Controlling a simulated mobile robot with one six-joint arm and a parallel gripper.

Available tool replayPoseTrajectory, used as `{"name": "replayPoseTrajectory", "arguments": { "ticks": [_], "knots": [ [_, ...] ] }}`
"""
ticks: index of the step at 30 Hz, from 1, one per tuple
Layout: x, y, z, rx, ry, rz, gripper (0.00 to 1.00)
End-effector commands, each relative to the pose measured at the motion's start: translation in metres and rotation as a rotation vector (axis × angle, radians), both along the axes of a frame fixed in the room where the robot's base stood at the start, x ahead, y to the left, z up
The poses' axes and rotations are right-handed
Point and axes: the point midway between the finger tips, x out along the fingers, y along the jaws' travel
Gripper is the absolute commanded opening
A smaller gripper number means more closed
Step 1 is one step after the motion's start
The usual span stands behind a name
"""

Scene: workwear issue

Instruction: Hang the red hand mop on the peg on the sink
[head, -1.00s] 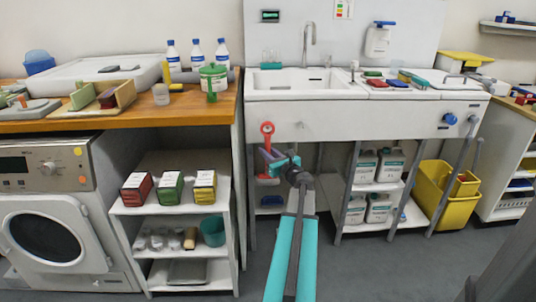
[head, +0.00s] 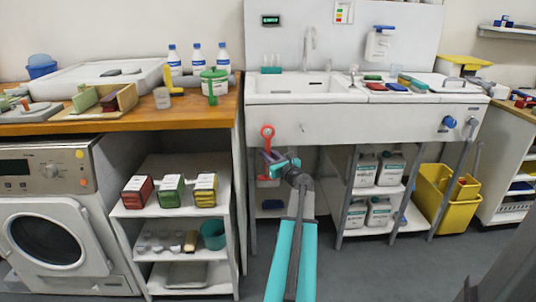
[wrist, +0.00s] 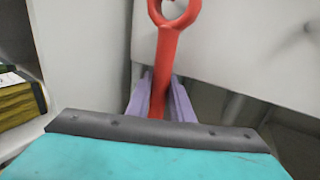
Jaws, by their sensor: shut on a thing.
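The red hand mop (head: 267,131) hangs upright in front of the sink's left end, its ring at the top. In the wrist view its red handle (wrist: 161,70) runs down between the purple fingers of my gripper (wrist: 160,100). My gripper (head: 268,156) is shut on the handle below the ring. The mop's lower end is partly hidden by my gripper. The sink (head: 345,118) has a small peg (head: 302,127) on its white front, right of the ring and about level with it. The peg also shows small in the wrist view (wrist: 308,27). Ring and peg are apart.
A wooden counter (head: 150,122) with a shelf unit (head: 180,210) stands left of the sink. A blue knob (head: 450,121) is on the sink's right front. Canisters (head: 365,171) and a yellow bucket (head: 445,210) stand below. The floor in front is clear.

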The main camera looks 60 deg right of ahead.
Motion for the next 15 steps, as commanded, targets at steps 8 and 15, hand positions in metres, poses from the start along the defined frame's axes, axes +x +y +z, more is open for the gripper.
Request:
{"name": "replayPoseTrajectory", "arguments": {
  "ticks": [8,15],
  "knots": [
    [0.0072,-0.0082,-0.0003,0.002,0.001,-0.009,0.0],
    [0.0076,-0.0079,0.0003,0.001,0.0,-0.008,0.28]
  ]
}}
